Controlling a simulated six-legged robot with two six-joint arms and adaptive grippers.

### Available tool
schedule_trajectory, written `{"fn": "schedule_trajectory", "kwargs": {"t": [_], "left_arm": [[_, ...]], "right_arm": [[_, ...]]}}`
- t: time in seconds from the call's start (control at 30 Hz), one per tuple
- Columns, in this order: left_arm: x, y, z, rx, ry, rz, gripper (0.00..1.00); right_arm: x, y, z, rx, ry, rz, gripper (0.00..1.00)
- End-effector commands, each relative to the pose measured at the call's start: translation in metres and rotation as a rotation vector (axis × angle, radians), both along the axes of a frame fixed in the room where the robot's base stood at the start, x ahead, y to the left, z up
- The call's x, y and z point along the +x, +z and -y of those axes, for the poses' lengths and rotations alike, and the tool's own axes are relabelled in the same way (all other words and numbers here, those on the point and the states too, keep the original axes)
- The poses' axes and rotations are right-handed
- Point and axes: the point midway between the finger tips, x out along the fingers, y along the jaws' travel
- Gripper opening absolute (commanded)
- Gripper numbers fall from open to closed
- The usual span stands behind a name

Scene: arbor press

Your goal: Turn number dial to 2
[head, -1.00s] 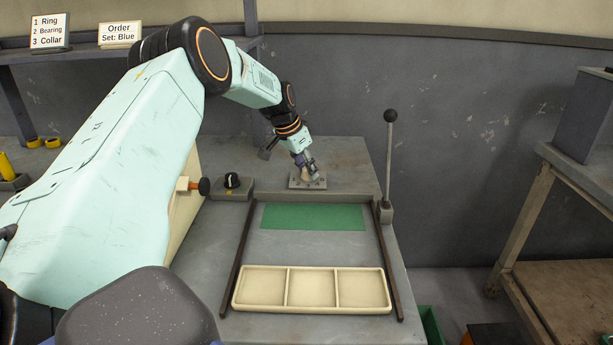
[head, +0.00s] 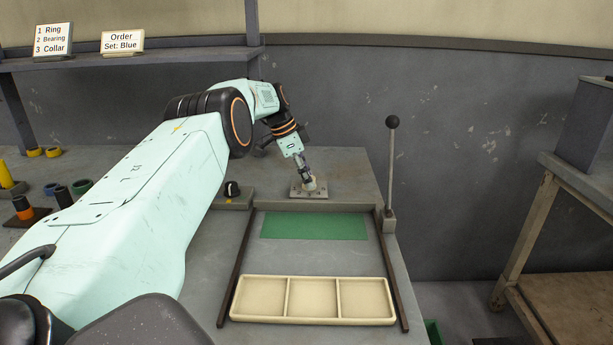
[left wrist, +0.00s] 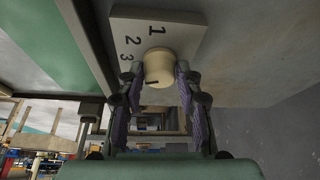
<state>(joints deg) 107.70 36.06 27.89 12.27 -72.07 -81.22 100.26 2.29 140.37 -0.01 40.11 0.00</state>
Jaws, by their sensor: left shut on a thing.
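The number dial is a cream knob (left wrist: 159,66) on a pale plate (left wrist: 185,25) printed with black 1, 2 and 3. My left gripper (left wrist: 156,77) is shut on the knob, with one finger on each side of it. A short dark mark shows on the knob's near side; I cannot tell which number it points at. In the head view my left gripper (head: 309,184) hides most of the knob, and the plate (head: 297,192) lies flat at the back of the table. My right gripper is not in view.
A small black knob (head: 232,188) stands left of the dial. A lever with a black ball (head: 392,122) rises to its right. A green mat (head: 313,226) and a cream three-part tray (head: 313,318) lie in front. Two signs (head: 122,41) stand on the back shelf.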

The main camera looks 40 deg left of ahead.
Motion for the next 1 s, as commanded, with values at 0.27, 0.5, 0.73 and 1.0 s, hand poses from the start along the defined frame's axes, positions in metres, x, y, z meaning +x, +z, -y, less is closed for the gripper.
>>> {"fn": "schedule_trajectory", "kwargs": {"t": [0.27,0.5,0.73,1.0], "left_arm": [[0.0017,0.0021,0.0002,0.002,-0.021,0.006,0.03],[0.0017,0.002,0.0005,0.001,-0.022,0.005,0.03],[0.0016,0.002,0.0006,0.001,-0.022,0.005,0.4],[0.0007,0.0006,0.0002,0.0,-0.021,0.002,0.58]], "right_arm": [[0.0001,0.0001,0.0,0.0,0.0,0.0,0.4],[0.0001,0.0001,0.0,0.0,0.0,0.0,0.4],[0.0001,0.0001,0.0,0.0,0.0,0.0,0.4],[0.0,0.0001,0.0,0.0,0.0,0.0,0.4]]}}
